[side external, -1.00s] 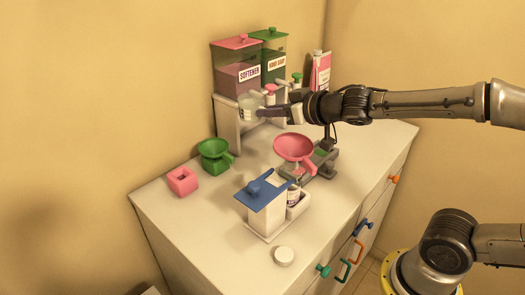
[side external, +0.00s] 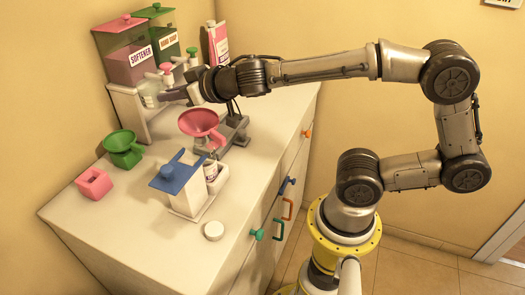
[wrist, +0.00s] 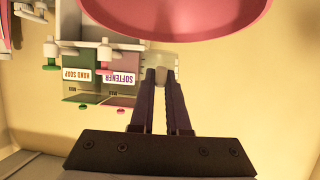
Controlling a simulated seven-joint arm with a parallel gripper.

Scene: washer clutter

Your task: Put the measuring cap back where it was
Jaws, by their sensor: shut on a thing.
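The measuring cap appears to be the small translucent cup (side external: 150,95) at the front of the dispenser stand, below the softener tank. My gripper (side external: 162,97) is shut on it, reaching in from the right. In the wrist view, the two dark fingers (wrist: 161,82) close on the pale cup (wrist: 163,62), whose detail is blurred. The cup is held above the cabinet top. I cannot tell whether it touches the stand.
The softener tank (side external: 135,62) and hand soap tank (side external: 163,42) stand behind.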

